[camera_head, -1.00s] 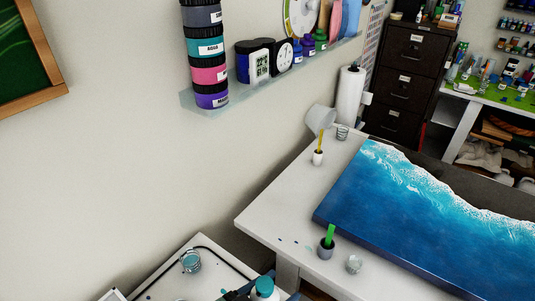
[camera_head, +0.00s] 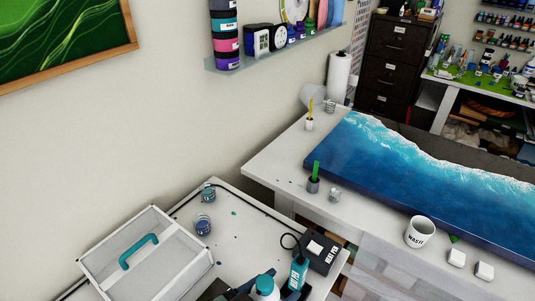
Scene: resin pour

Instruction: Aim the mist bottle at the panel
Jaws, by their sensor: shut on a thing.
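The panel (camera_head: 420,180) is a large blue resin slab with a white foam wave, lying flat on the white table at right. At the bottom edge I see a bottle with a white top and teal body (camera_head: 265,286), which looks like the mist bottle. My gripper (camera_head: 264,294), dark and cut off by the frame edge, is shut on it. The bottle is well to the lower left of the panel, apart from it. Its lower part is hidden, and I cannot tell which way its nozzle points.
A teal heat pen (camera_head: 299,271) and its black box (camera_head: 322,253) show close beside the bottle. A waste cup (camera_head: 419,232) and white blocks stand before the panel.

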